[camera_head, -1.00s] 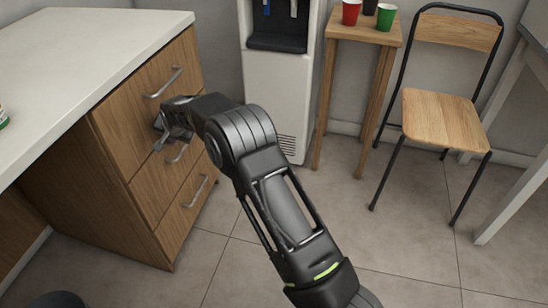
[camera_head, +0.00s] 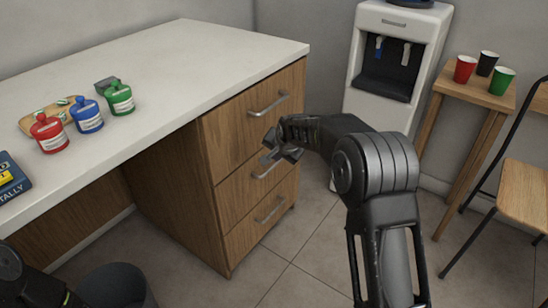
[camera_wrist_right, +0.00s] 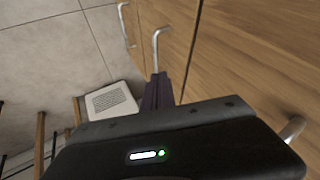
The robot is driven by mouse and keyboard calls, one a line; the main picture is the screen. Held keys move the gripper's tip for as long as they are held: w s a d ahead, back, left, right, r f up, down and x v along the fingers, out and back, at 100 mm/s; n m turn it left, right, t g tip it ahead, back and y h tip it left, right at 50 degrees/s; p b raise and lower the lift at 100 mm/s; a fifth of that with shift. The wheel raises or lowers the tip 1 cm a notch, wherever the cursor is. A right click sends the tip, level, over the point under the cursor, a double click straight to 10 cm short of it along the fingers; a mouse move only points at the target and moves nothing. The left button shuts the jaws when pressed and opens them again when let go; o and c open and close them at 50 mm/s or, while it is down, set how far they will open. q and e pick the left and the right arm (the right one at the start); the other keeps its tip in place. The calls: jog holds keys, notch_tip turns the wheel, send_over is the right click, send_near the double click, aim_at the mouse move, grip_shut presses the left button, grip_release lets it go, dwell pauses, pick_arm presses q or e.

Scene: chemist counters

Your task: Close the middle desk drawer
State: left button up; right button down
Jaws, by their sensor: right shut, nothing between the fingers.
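The wooden desk drawer unit has three stacked fronts. The middle drawer (camera_head: 236,197) looks about flush with the top drawer (camera_head: 232,130) and bottom drawer (camera_head: 247,233); I cannot tell whether a small gap is left. My right gripper (camera_head: 272,150) is shut and empty, in front of the drawers by the middle handle (camera_head: 266,169), which it partly hides. In the right wrist view, the shut fingers (camera_wrist_right: 157,90) point at the wooden fronts, close to the middle handle (camera_wrist_right: 160,38); contact is unclear. My left gripper is out of view.
Red (camera_head: 48,132), blue (camera_head: 86,115) and green (camera_head: 120,98) bottles stand on the white desktop (camera_head: 170,70). A water dispenser (camera_head: 390,60) stands behind my right arm. A small table (camera_head: 458,83) with cups and a chair (camera_head: 525,190) are at right. A dark bin (camera_head: 115,287) is below.

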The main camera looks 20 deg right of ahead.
jog(key=v, duration=0.2)
jog(key=shift+s+r, duration=0.2)
jog(key=shift+s, duration=0.05)
dwell(0.3)
